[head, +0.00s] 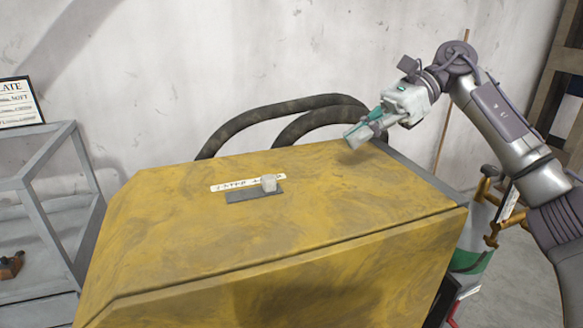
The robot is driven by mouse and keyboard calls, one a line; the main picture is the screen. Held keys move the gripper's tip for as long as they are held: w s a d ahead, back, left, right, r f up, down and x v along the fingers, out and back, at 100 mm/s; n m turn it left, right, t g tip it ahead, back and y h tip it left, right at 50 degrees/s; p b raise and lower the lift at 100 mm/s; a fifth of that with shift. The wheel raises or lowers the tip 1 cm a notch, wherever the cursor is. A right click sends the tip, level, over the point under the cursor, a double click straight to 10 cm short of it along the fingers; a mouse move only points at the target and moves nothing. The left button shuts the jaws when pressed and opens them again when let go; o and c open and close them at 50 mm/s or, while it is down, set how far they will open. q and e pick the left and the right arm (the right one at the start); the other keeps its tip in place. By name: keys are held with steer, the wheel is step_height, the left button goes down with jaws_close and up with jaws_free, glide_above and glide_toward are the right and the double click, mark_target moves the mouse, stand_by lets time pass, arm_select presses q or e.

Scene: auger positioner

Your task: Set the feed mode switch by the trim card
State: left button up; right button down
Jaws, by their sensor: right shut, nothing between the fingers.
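The feed mode switch (269,184) is a small pale knob on a dark slotted plate (243,196), set in the top of a yellow cabinet (180,235). The knob stands near the right end of the plate. A white label strip (233,185) runs behind it; its lettering is too small to read surely. A framed card (17,102) on the left carries text with "LATE" and "SOFT" partly legible; its left side is cut off. My right gripper (356,136) is shut and empty, above the cabinet's back right corner, apart from the switch. My left gripper is out of view.
A grey metal shelf (52,190) stands left of the cabinet, with a small brown object (11,265) on it. Thick dark hoses (270,115) curve behind the cabinet. A brass-coloured fitting (489,190) and a green-banded container (472,262) stand at the right. The cabinet top is otherwise clear.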

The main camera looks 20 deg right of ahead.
steer(key=p, duration=0.1)
glide_toward(275, 182)
steer(key=shift+w+d+f, duration=0.3)
steer(key=shift+d+f, duration=0.15)
steer(key=shift+d, duration=0.1)
steer(key=shift+w+d+f, duration=0.3)
steer(key=shift+d+f, duration=0.15)
steer(key=shift+d, duration=0.05)
steer(key=p+x, duration=0.1)
steer(key=x, duration=0.1)
steer(key=r+p+x, duration=0.1)
steer(key=x, duration=0.2)
steer(key=a+p+x, duration=0.1)
steer(key=x, duration=0.1)
steer(key=shift+a+r+p, duration=0.1)
steer(key=shift+a+p, duration=0.2)
steer(key=shift+p, duration=0.05)
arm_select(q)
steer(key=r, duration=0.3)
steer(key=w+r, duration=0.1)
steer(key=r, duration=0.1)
